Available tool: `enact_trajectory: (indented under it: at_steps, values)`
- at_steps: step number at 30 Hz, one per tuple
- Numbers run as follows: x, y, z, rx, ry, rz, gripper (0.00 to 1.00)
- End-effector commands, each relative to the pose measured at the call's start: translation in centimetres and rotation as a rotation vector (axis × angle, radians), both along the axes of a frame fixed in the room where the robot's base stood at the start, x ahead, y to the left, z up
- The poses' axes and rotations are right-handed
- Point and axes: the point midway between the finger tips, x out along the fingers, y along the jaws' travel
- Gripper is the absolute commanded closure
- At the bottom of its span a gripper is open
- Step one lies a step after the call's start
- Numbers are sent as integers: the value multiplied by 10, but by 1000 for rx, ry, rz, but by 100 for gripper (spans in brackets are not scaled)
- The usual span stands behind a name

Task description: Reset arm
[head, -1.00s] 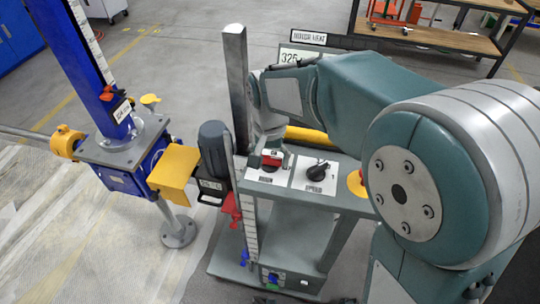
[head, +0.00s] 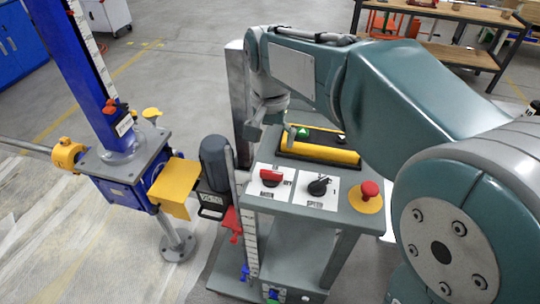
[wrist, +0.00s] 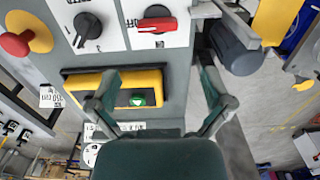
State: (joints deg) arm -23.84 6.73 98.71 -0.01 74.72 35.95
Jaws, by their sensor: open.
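My gripper (wrist: 160,103) is open and empty in the wrist view, its two fingers spread in front of the control panel. A yellow pendant box with a green button (wrist: 140,98) lies partly between and behind the fingers. In the head view my arm reaches from the right over the control stand (head: 352,222), and my gripper (head: 268,133) hangs near the post, left of the yellow box (head: 325,152). The red switch (head: 270,177), black knob (head: 319,187) and red emergency button (head: 370,188) are on the panel. The fingertips are partly hidden in the head view.
A blue screw jack (head: 125,165) with a tall scale column stands at left, joined to a grey motor (head: 216,160) beside the stand. A metal post (head: 238,100) rises close to my gripper. A workbench (head: 440,50) is at the back right. Open floor lies behind.

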Motion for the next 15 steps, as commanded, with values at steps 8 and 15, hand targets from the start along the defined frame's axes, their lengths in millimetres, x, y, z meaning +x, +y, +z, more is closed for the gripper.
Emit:
enact_trajectory:
  at_steps: [8,15]
  values:
    - [0,1,16,-1,0,0,0]
    - [0,1,16,-1,1,0,0]
